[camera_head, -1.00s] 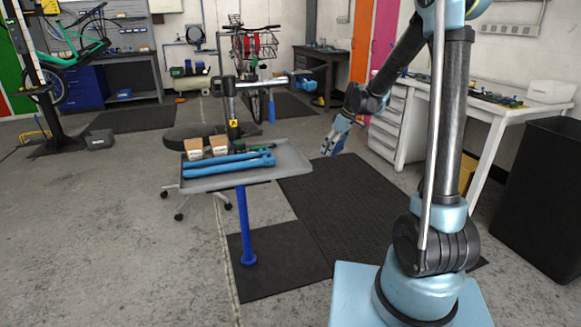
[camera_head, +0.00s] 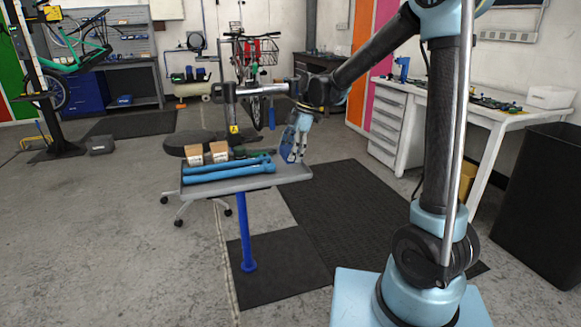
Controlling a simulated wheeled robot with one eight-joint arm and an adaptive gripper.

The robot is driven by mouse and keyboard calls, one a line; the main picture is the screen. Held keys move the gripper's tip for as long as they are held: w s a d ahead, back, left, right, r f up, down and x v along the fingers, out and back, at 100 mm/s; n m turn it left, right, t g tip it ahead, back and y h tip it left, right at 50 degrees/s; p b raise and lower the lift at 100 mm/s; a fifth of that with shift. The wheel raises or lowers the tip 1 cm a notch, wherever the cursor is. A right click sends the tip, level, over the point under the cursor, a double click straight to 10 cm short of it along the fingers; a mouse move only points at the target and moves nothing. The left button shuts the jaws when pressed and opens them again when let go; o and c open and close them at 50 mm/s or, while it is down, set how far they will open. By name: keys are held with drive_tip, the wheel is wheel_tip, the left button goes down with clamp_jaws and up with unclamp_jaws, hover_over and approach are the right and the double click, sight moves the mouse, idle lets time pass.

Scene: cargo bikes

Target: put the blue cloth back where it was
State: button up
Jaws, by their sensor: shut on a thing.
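My gripper (camera_head: 297,153) points down over the right end of a grey tray (camera_head: 291,173) on a blue post. It is shut on a small blue piece, the blue cloth (camera_head: 287,143), which hangs at the gripper's left side. The cloth is small in the picture, and I cannot tell whether its lower edge touches the tray or hangs just above it. The fingertips are too small to make out clearly.
Blue long-handled tools (camera_head: 222,173) lie along the tray's front. Two small cardboard boxes (camera_head: 194,155) stand behind them at the left. A dark stand bar with a clamp (camera_head: 232,92) rises behind the tray. The tray's right end looks bare.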

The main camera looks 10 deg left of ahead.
sight(291, 171)
drive_tip(key=shift+f, duration=2.65)
drive_tip(key=o, duration=1.1)
